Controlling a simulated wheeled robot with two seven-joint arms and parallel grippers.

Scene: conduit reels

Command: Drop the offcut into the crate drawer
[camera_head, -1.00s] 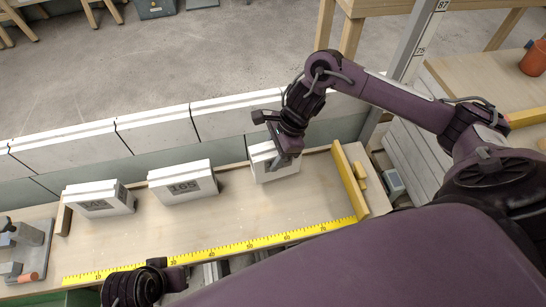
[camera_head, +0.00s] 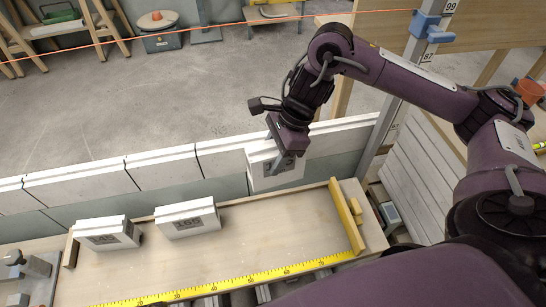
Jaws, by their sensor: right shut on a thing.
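My right gripper (camera_head: 282,150) is shut on a white block (camera_head: 268,178) with a dark printed label, too small and covered to read. The block hangs upright above the right part of the wooden tray, in front of the long white panels. Two similar labelled white blocks stand in the tray, one at the left (camera_head: 105,235) and one beside it (camera_head: 187,220). No piece shows clearly as an offcut, and I cannot tell whether the held block is it. No crate drawer can be made out. My left gripper is not visible.
The wooden tray (camera_head: 275,225) has a yellow measuring tape (camera_head: 235,281) along its front and a yellow end stop (camera_head: 346,215) at right. White panels (camera_head: 165,168) line its back. A metal post (camera_head: 405,80) stands at right. A clamp-like fixture (camera_head: 30,275) is at left.

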